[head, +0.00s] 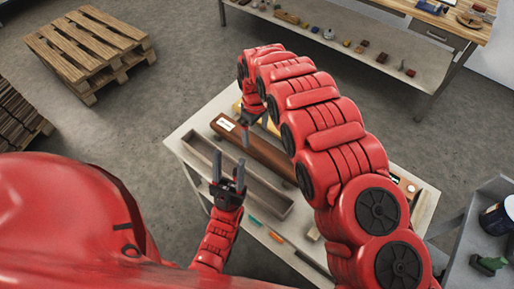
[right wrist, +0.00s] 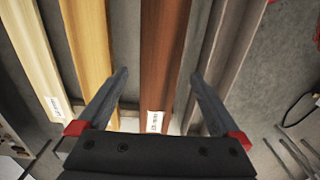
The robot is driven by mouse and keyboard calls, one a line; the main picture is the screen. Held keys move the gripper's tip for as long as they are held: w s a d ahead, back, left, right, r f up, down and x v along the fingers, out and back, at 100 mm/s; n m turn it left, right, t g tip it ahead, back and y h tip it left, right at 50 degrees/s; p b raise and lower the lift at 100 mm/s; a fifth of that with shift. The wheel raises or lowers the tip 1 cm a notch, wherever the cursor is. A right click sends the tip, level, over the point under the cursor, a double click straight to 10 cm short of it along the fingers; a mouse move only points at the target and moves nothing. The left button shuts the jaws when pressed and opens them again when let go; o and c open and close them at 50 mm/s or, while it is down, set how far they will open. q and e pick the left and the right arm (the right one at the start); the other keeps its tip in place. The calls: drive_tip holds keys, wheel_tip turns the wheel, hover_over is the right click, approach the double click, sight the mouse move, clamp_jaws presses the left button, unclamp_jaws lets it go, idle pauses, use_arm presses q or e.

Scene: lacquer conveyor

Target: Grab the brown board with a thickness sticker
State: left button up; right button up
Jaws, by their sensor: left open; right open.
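The brown board (head: 262,152) lies lengthwise on the pale table. A white sticker (head: 226,124) is near its left end. In the right wrist view the brown board (right wrist: 165,50) runs between my open right gripper's fingers (right wrist: 159,74), and its sticker (right wrist: 154,122) shows near the gripper's palm. I cannot tell how far above the board the fingers are. In the head view my right gripper (head: 250,127) hangs over the board's left part, near the sticker. My left gripper (head: 229,174) is open and empty, over the grey channel on the near side. My right arm hides the board's right end.
A grey channel (head: 200,165) lies beside the board. An orange-yellow board (right wrist: 88,40) and a paler board (right wrist: 35,60) with a sticker lie on its other side. Small items lie along the table's (head: 176,142) near edge. A pallet (head: 88,45) is on the floor.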

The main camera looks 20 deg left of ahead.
sight(257, 145)
drive_tip(key=shift+s+f, duration=0.15)
drive_tip(key=shift+f, duration=0.1)
drive_tip(key=shift+d+f+p, duration=0.1)
drive_tip(key=shift+f+p, duration=0.4)
drive_tip(key=shift+p, duration=0.25)
wheel_tip(257, 145, down, 3)
drive_tip(key=shift+d+r+p, duration=0.1)
drive_tip(key=shift+p, duration=0.7)
drive_tip(key=shift+f, duration=0.65)
clamp_jaws()
